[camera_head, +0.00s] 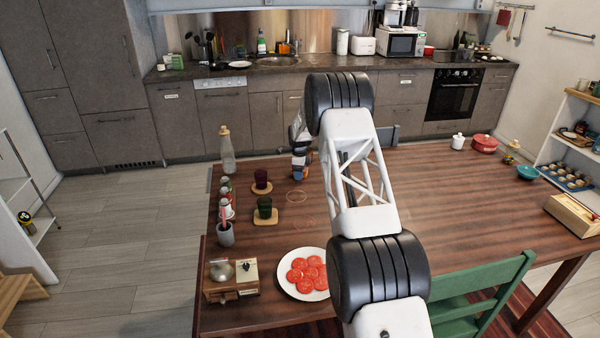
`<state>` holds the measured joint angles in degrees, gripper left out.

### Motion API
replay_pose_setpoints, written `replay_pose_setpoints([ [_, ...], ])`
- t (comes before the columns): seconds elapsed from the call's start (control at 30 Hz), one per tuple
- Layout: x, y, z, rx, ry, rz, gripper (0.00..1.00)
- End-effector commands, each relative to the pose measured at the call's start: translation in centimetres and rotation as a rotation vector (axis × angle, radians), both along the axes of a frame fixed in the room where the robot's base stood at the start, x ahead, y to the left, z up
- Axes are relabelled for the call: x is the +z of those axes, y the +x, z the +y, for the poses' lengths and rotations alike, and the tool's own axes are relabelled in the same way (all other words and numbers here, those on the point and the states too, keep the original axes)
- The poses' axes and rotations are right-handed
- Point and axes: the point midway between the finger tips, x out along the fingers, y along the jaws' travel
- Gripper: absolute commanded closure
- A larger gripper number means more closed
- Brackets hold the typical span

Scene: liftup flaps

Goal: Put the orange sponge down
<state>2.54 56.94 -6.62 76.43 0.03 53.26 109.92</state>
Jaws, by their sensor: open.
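My gripper (299,171) is small and partly hidden behind my arm. It is low over the far left part of the wooden table, with its fingers open. A small orange patch shows at its end. It is too small to tell whether this is the orange sponge or part of the gripper. I cannot make out the sponge clearly anywhere else on the table. A thin round outline (296,196) lies on the tabletop just in front of the gripper.
Left of the gripper are a dark red cup (261,178), a dark green cup (265,207) and a glass bottle (227,150). A plate of tomato slices (292,291) is at the near edge. A green chair (477,295) stands at the near right. The table's right middle (470,200) is clear.

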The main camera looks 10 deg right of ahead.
Motion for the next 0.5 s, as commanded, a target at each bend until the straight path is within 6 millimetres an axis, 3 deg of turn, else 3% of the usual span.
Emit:
replay_pose_setpoints([
  [0.27,1.4,0.0,0.0,0.0,-0.001,-0.002,0.28],
  [0.5,4.4,0.1,0.0,0.0,0.0,-0.002,0.28],
])
